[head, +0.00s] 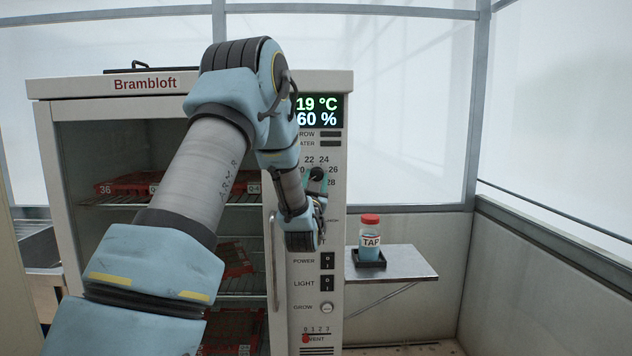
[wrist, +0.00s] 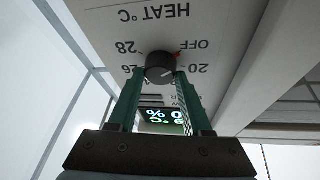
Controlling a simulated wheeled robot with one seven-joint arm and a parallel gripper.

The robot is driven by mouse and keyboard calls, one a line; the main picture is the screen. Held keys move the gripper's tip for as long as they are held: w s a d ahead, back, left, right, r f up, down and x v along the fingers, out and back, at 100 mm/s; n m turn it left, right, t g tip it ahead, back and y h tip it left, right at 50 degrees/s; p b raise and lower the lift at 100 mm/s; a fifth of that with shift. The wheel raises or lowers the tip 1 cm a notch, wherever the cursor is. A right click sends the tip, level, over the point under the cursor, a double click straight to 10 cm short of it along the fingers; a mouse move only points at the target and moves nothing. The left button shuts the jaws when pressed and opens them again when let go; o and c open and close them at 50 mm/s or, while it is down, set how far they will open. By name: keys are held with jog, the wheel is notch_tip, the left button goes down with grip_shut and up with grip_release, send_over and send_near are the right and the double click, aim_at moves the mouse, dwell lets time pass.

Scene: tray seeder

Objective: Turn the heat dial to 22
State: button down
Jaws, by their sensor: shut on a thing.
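The heat dial (wrist: 160,68) is a dark round knob on the cabinet's white control panel. The wrist view shows it upside down, with OFF, 20, 26 and 28 legible around it. A small red mark shows at its edge near OFF, and a faint light line on its face; I cannot read the exact setting. My gripper (wrist: 160,74) has its green fingers on either side of the knob, shut on it. In the head view the dial (head: 316,173) is partly covered by my gripper (head: 313,178), with 22, 24, 26 and 28 visible around it.
The display (head: 319,111) reads 19 °C and 60 %. Power and light switches (head: 327,262), a grow button (head: 326,308) and a vent slider (head: 306,338) sit below. A red-capped jar (head: 370,238) stands on a side shelf (head: 405,262). The cabinet's glass door is left.

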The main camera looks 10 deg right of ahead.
jog(key=shift+f+m+b, duration=0.1)
jog(key=shift+m+b, duration=0.2)
jog(key=shift+b, duration=0.05)
jog(key=m+g+h+b, duration=0.1)
jog(key=m+b, duration=0.3)
jog(key=shift+g+h, duration=0.4)
jog(key=m+g+b, duration=0.1)
jog(key=m+b, duration=0.1)
jog(key=m, duration=0.1)
jog(key=m+g+h+b, duration=0.1)
jog(key=m+b, duration=0.1)
jog(key=m, duration=0.1)
jog(key=shift+a+r+m+g+b, duration=0.15)
jog(key=shift+r+m+g+b, duration=0.05)
jog(key=shift+m+g+b, duration=0.15)
jog(key=m+b, duration=0.1)
jog(key=m+g+b, duration=0.1)
jog(key=m, duration=0.1)
jog(key=m+g+y+b, duration=0.1)
jog(key=m, duration=0.1)
jog(key=shift+r, duration=0.25)
jog(key=shift+r+m+g+y+b, duration=0.1)
jog(key=shift+m+g+y+b, duration=0.3)
jog(key=shift+m, duration=0.7)
jog(key=shift+r+m+g+y+b, duration=0.15)
jog(key=shift+m+y, duration=0.35)
jog(key=shift+m, duration=0.55)
jog(key=shift+f, duration=0.1)
jog(key=shift+c, duration=1.7)
grip_release()
